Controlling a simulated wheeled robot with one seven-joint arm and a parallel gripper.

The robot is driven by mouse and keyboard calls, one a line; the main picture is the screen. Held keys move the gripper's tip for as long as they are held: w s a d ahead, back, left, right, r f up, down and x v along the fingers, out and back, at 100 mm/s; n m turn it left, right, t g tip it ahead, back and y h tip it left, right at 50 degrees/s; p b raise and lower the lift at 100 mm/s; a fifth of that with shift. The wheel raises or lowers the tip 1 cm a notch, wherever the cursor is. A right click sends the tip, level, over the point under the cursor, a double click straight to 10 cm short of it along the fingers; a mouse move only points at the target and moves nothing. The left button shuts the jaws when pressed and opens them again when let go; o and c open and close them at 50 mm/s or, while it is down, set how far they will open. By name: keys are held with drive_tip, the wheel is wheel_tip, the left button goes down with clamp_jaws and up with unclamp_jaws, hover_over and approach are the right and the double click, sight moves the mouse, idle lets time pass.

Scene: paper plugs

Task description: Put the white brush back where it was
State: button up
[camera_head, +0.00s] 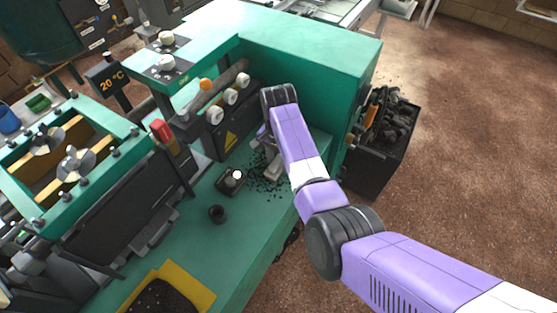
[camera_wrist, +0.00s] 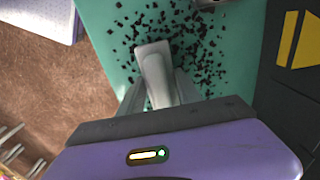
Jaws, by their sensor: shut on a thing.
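My gripper (camera_wrist: 158,88) is shut on the white brush (camera_wrist: 153,58), whose pale block-like end shows between the two grey fingers in the wrist view. The rest of the brush is hidden by the fingers and the wrist. In the head view the brush (camera_head: 273,168) shows as a small pale piece just beside my arm, low over the green bench (camera_head: 262,222). I cannot tell whether it touches the bench. Black crumbs (camera_wrist: 205,60) lie scattered on the green surface around it.
The green machine housing (camera_head: 320,60) rises behind. A dark bin of black pieces (camera_head: 385,145) stands at right. The front of the bench is fairly clear.

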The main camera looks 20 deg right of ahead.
sight(278, 158)
drive_tip(key=shift+f, duration=0.2)
drive_tip(key=o, duration=1.2)
drive_tip(key=shift+r, duration=0.1)
wheel_tip(278, 158, up, 12)
drive_tip(key=shift+r+b, duration=0.1)
drive_tip(key=shift+b, duration=0.5)
